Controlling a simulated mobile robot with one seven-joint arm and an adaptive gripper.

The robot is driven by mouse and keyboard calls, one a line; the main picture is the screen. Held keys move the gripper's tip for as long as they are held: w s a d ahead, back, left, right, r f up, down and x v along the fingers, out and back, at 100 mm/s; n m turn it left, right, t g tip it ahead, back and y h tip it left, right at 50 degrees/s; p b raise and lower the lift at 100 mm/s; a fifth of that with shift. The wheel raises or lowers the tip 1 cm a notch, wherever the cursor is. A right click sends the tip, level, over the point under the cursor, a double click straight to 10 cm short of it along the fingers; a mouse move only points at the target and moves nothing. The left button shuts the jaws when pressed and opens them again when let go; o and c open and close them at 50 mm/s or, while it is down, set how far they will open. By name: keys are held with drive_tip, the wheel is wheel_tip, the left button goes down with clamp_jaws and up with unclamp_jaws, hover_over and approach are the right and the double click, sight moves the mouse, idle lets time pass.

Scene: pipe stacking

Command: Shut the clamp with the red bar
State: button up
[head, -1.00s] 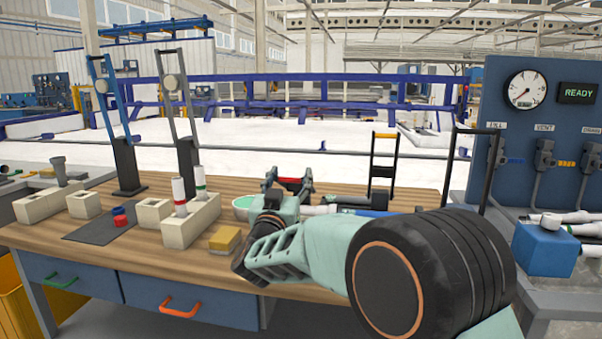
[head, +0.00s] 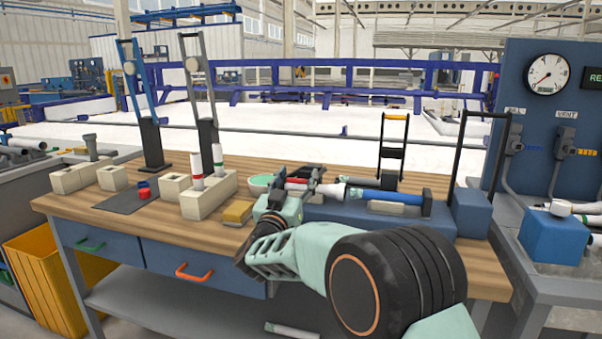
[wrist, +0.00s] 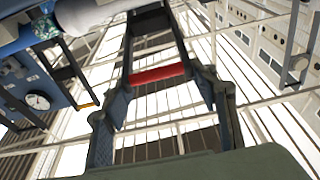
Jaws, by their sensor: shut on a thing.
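The red bar (wrist: 158,74) spans a dark lever frame between the two fingers of my gripper (wrist: 160,88) in the wrist view. My gripper is shut on this bar, with a finger at each end. In the head view my gripper (head: 297,178) is over the left end of the blue fixture (head: 335,213) on the bench, with red (head: 295,186) showing between the fingers. A white and blue pipe (head: 376,194) lies along the fixture. The clamp's base is mostly hidden behind my gripper and arm.
An upright black lever frame with an orange bar (head: 393,117) and a taller black frame (head: 485,115) stand to the right. A yellow block (head: 238,212) lies near my gripper. A gauge panel (head: 555,150) is at far right.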

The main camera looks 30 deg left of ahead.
drive_tip(key=shift+s+f, duration=0.1)
drive_tip(key=shift+f, duration=1.1)
drive_tip(key=shift+b, duration=0.3)
drive_tip(key=o, duration=1.5)
drive_tip(key=shift+r, duration=0.1)
drive_tip(key=shift+s, duration=0.1)
drive_tip(key=v, duration=1.1)
drive_tip(key=shift+s+d, duration=0.15)
drive_tip(key=shift+s, duration=0.25)
